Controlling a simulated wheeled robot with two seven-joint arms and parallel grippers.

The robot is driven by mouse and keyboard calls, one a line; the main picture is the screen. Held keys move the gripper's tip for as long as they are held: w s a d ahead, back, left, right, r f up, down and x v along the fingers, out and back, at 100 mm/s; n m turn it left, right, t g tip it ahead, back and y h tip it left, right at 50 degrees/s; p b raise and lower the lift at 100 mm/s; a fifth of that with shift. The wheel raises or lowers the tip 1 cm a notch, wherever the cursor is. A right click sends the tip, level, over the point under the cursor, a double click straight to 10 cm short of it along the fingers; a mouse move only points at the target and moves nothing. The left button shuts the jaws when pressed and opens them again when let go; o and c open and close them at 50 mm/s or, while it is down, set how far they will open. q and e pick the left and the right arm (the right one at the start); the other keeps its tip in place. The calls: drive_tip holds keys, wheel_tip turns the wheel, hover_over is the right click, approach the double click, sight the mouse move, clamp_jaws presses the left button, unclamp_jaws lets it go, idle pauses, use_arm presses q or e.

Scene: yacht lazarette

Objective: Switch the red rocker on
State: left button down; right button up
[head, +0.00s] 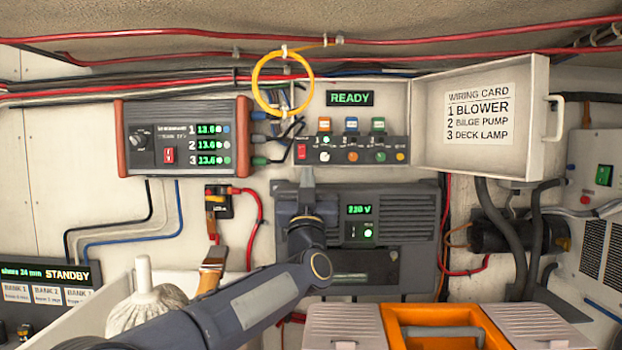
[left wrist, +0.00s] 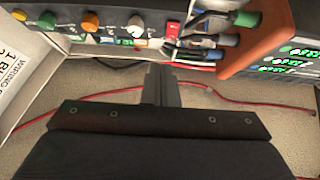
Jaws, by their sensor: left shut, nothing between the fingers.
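A red rocker (head: 302,152) sits at the left end of the black switch panel (head: 378,157), beside a row of knobs. In the left wrist view the red rocker (left wrist: 173,29) shows near the top, just beyond my fingertips. My left gripper (head: 307,172) is shut and empty, pointing up at the wall just below the panel's left end. In the left wrist view its fingers (left wrist: 161,72) are together, apart from the rocker. Another red rocker (head: 168,155) is on the grey and red charger (head: 185,137). My right gripper is not in view.
A yellow cable loop (head: 283,84) hangs above the panel. The open lid (head: 535,150) with a wiring card (head: 479,114) stands out at right. An orange toolbox (head: 432,325) stands in front.

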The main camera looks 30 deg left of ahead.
use_arm(q)
drive_tip(key=s+d+f+b, duration=0.1)
drive_tip(key=s+f+b, duration=0.2)
drive_tip(key=f, duration=0.2)
drive_tip(key=shift+s+d+f, duration=0.2)
drive_tip(key=shift+s+f, duration=0.05)
drive_tip(key=shift+f, duration=0.15)
